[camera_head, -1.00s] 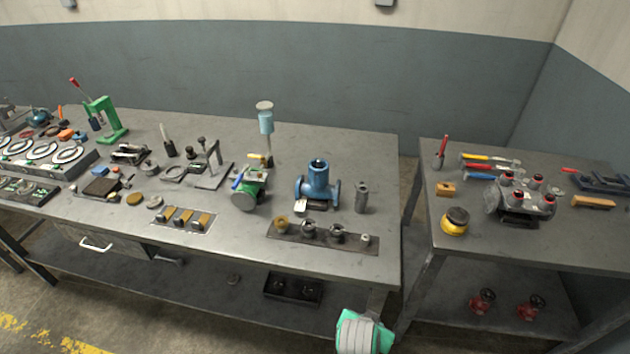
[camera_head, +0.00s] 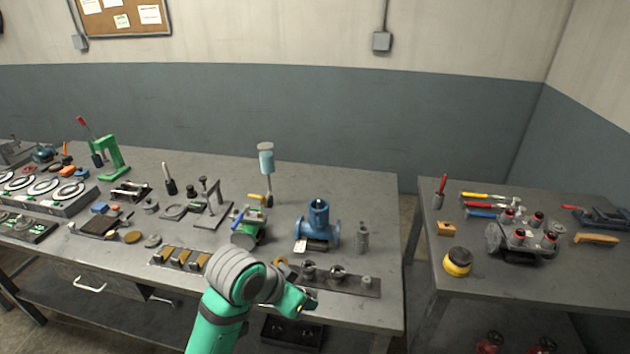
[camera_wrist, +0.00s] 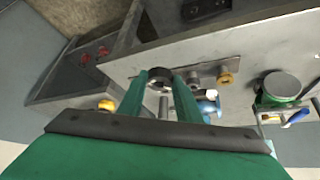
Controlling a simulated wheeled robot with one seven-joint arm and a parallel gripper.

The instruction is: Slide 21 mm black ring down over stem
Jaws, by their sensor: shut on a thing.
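My gripper (camera_head: 303,303) is in front of the workbench's near edge. In the wrist view its two green fingers (camera_wrist: 161,82) are shut on a dark ring (camera_wrist: 160,75), apart from the bench parts. The blue valve body (camera_head: 318,228) stands upright on the bench behind my gripper, with a dark round opening on top. It also shows in the wrist view (camera_wrist: 208,106), partly hidden by a finger. I cannot make out a stem clearly in it. A white tag hangs at its front.
A dark plate (camera_head: 350,287) bears a brass ring, dark rings and a small grey piece. A grey cylinder (camera_head: 362,238) stands right of the valve. A green valve (camera_head: 247,231) stands left. A second table (camera_head: 560,275) is to the right, beyond a gap.

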